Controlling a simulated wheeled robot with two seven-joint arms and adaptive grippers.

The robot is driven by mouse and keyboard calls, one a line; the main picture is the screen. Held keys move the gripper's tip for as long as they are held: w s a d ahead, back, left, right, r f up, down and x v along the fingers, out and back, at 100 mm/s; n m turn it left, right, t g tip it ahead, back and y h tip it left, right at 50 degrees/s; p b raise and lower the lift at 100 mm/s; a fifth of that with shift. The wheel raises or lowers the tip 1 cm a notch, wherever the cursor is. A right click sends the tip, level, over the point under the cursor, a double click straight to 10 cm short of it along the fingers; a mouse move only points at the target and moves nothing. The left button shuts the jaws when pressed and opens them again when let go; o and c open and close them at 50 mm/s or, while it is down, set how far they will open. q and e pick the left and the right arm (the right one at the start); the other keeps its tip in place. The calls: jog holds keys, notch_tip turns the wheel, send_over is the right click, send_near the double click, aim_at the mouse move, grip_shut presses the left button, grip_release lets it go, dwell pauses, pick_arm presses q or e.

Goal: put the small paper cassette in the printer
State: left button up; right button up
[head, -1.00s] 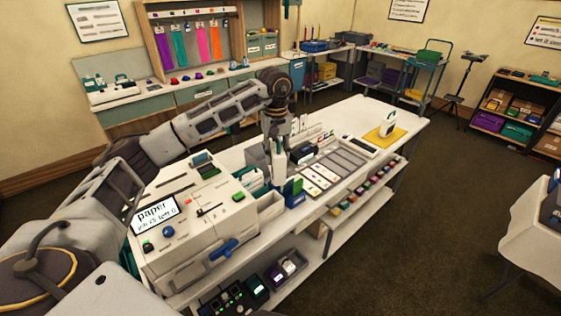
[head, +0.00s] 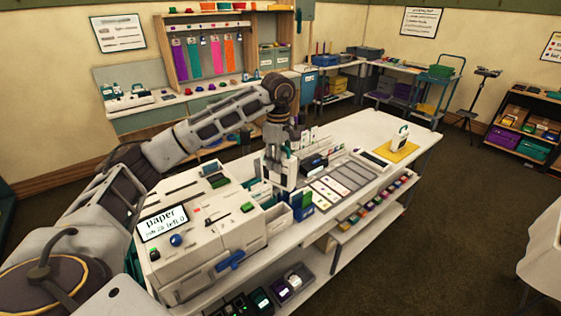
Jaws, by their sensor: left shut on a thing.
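The printer (head: 200,235) is the large off-white machine at the near left end of the white table, with a small screen reading "paper" (head: 163,223) and a blue handle (head: 230,261) on its front. My left gripper (head: 284,182) reaches over from the left and points down at the table just beyond the printer's right end. It is shut on a pale thing that looks like the small paper cassette (head: 287,174), mostly hidden by the fingers. An open white tray (head: 279,218) sits at the printer's right side, below the gripper. My right gripper is out of view.
Blue and green boxes (head: 302,205) stand close right of the gripper. A dark device (head: 314,164) is just behind them. Flat trays (head: 350,177) and a yellow mat (head: 397,151) with a white bottle lie farther along the table. Bare tabletop shows at the far right end.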

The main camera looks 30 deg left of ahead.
aim_at(273, 181)
pick_arm(q)
jog(key=n, duration=0.3)
jog(key=shift+s+a+n, duration=0.2)
jog(key=shift+s+n, duration=0.15)
jog(key=shift+n, duration=0.05)
jog(key=n, duration=0.3)
jog(key=shift+s+a+f, duration=0.1)
jog(key=shift+s+f, duration=0.1)
jog(key=shift+s, duration=0.1)
jog(key=shift+s+f+n+b, duration=0.15)
jog(key=shift+f+n, duration=0.1)
jog(key=shift+n, duration=0.35)
jog(key=shift+s+f+n+b, duration=0.1)
jog(key=shift+f+n+b, duration=0.1)
jog(key=shift+n, duration=0.4)
jog(key=f+n, duration=0.2)
jog(key=f+n+b, duration=0.1)
jog(key=f+n, duration=0.1)
jog(key=shift+s+a, duration=0.1)
jog(key=shift+s, duration=0.15)
jog(key=shift+f+n, duration=0.6)
jog(key=shift+f, duration=0.15)
jog(key=shift+f+b, duration=0.25)
jog(key=shift+b, duration=0.15)
